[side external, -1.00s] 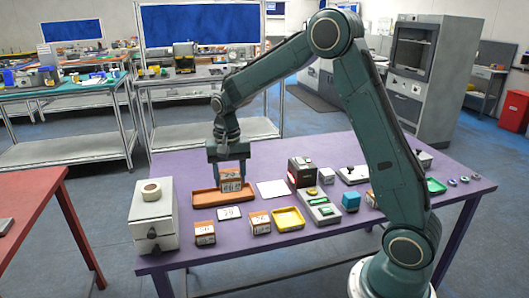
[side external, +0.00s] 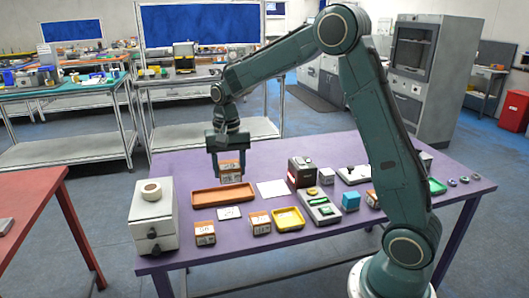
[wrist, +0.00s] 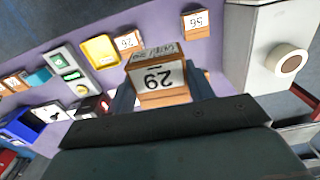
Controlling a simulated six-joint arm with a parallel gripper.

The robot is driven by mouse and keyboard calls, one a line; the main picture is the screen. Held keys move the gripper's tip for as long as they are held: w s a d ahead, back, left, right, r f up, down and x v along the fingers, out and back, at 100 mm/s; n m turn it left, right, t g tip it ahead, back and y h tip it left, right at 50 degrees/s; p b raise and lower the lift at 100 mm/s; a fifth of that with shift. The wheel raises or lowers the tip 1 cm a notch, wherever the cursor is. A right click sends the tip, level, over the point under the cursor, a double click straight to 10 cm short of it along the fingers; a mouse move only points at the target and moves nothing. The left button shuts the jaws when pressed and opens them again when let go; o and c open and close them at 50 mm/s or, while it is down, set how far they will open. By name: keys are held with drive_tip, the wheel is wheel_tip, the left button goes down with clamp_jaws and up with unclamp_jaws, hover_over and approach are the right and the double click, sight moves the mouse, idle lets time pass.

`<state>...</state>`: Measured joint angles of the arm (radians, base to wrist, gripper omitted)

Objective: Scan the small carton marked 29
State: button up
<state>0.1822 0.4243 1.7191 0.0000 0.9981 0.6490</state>
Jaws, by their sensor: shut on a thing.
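My gripper (side external: 229,160) is shut on a small brown-orange carton (side external: 231,174) and holds it above the purple table, over the back edge of the long orange tray (side external: 210,197). In the wrist view the carton (wrist: 158,77) sits between the fingers, and its white label reads 29, turned upside down. Smaller print shows on another face, too small to read. A dark box with a red mark (side external: 301,172) stands to the right of the carton; I cannot tell for certain that it is the scanner.
Other small cartons stand at the front, one marked 56 (wrist: 196,22) and one marked 26 (wrist: 128,40). A yellow tray (side external: 287,219), a grey device with green parts (side external: 320,209) and a blue cube (side external: 351,200) are to the right. A grey drawer cabinet (side external: 153,220) stands left.

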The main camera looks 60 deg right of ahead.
drive_tip(key=d+f+m, duration=0.3)
drive_tip(key=d+m, duration=0.4)
drive_tip(key=d, duration=0.5)
drive_tip(key=w+d+f+m, duration=0.1)
drive_tip(key=d+f+m, duration=0.3)
drive_tip(key=d+m, duration=0.3)
drive_tip(key=d, duration=0.5)
drive_tip(key=shift+w+f, duration=0.2)
drive_tip(key=shift+f, duration=0.15)
drive_tip(key=shift+f, duration=4.35)
drive_tip(key=shift+r, duration=0.15)
wheel_tip(320, 180, up, 9)
